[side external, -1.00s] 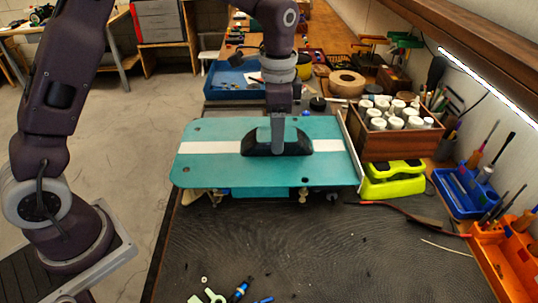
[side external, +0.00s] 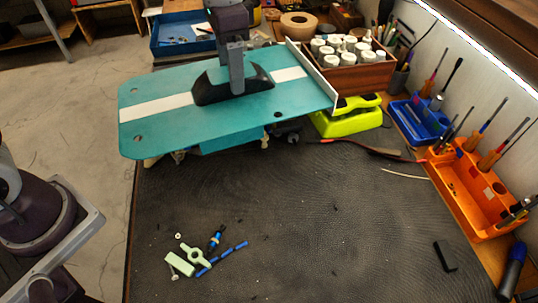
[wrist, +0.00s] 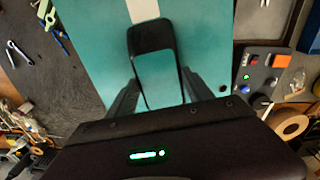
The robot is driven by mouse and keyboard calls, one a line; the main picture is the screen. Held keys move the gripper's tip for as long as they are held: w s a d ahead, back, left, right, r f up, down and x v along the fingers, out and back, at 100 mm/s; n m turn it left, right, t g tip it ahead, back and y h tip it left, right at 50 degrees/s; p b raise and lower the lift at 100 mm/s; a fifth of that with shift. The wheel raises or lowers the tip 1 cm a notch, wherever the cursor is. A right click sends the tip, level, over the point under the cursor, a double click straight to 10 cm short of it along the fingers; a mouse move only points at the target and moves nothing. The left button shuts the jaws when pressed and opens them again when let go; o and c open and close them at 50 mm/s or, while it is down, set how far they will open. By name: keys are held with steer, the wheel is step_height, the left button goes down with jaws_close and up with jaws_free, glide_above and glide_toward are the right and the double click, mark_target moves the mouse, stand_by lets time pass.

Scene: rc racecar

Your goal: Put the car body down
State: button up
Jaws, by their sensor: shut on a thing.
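The car body (side external: 175,128) is a flat teal shell with a white stripe, a black raised cockpit (side external: 207,92) and a white rear plate at its right end. It lies over the far part of the dark workbench mat. My gripper (side external: 237,88) comes down from above and is shut on the cockpit, near its middle. In the wrist view the fingers (wrist: 158,90) stand on either side of the black cockpit, with the teal car body (wrist: 95,45) beneath. Parts of what looks like a chassis show under the near edge; whether the body touches them is unclear.
A yellow-green stand (side external: 347,121) and a wooden box of white bottles (side external: 350,78) stand close by the body's right end. An orange tool tray (side external: 475,195) and blue tray (side external: 418,122) line the right. Small loose parts (side external: 195,258) lie front left; the middle mat is clear.

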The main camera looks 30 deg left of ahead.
steer(key=shift+n, duration=0.7)
steer(key=s+d, duration=0.1)
steer(key=d, duration=0.1)
steer(key=s+d+r, duration=0.1)
steer(key=s+d, duration=0.3)
steer(key=shift+d+r, duration=0.3)
steer(key=shift+r, duration=0.1)
steer(key=s+d+f+m, duration=0.3)
steer(key=s+d, duration=0.9)
steer(key=d, duration=0.3)
steer(key=f, duration=0.9)
steer(key=shift+s+d+f, duration=0.3)
steer(key=shift+f, duration=0.1)
